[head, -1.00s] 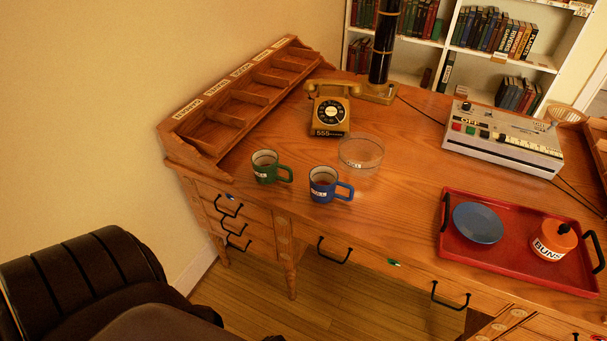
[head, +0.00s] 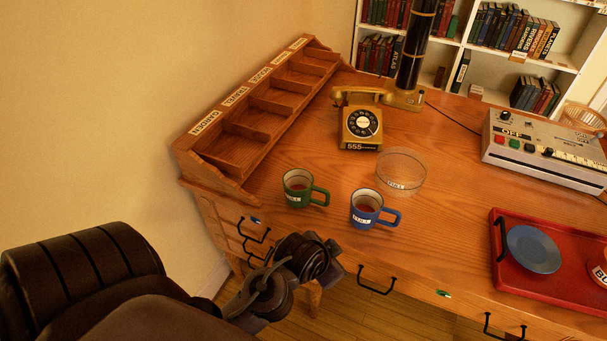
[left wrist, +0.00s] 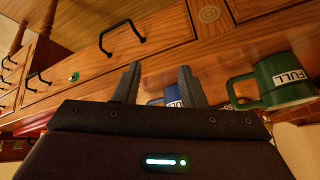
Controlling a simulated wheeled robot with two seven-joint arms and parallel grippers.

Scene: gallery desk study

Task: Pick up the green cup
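The green cup (head: 295,190) stands upright on the wooden desk near its front left, with a dark liquid inside and its handle to the right. In the left wrist view the green cup (left wrist: 290,82) shows at the right edge with a FULL label, to the right of the fingers. My left gripper (left wrist: 160,78) is open, its two fingers apart with nothing held. In the head view my left arm reaches in from the lower left, in front of the desk's front edge and below the cup. My right gripper is not in view.
A blue cup (head: 368,210) stands close on the right, with a clear bowl (head: 402,173) behind it. A wooden organizer (head: 235,152) is at the left, a telephone (head: 361,128) behind. A red tray (head: 520,280) with a blue plate (head: 534,249) lies at the right.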

